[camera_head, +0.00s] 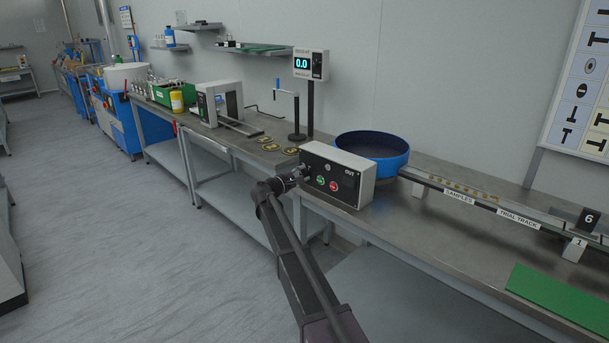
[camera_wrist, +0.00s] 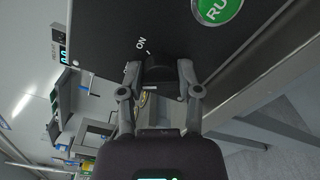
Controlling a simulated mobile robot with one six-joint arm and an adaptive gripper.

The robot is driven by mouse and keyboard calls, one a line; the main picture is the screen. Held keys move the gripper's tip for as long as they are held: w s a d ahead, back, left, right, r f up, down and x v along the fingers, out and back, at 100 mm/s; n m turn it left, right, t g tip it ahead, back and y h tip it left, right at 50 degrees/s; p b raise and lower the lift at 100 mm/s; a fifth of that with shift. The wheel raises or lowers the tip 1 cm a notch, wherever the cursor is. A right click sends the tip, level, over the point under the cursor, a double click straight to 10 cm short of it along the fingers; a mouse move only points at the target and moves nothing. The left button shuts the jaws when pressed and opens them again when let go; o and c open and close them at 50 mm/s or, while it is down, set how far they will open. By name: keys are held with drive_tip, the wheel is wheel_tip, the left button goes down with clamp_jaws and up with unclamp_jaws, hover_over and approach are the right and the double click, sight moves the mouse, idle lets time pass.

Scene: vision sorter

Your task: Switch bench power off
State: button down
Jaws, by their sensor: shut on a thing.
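The bench control box (camera_head: 360,178) stands on the bench, white with a black front panel. The panel carries a green button (camera_head: 320,180), a red button (camera_head: 334,187) and an OUT label. My gripper (camera_head: 302,172) is at the left end of this panel. In the wrist view my gripper's fingers close around a black rotary knob (camera_wrist: 157,68), one on each side. An ON label (camera_wrist: 141,43) is printed beside the knob. The green RUN button (camera_wrist: 217,8) is partly in view. The fingers hide part of the knob, and I cannot tell its setting for certain.
A blue bowl (camera_head: 372,163) stands behind the box, with a sample track (camera_head: 458,190) running right from it. A display (camera_head: 309,63) on a post reads 0.0. A green mat (camera_head: 560,297) lies at the right. The floor in front is free.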

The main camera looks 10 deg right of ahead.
drive_tip(key=shift+a, duration=0.15)
drive_tip(key=shift+c, duration=1.5)
unclamp_jaws()
drive_tip(key=shift+s, duration=0.1)
drive_tip(key=v, duration=1.2)
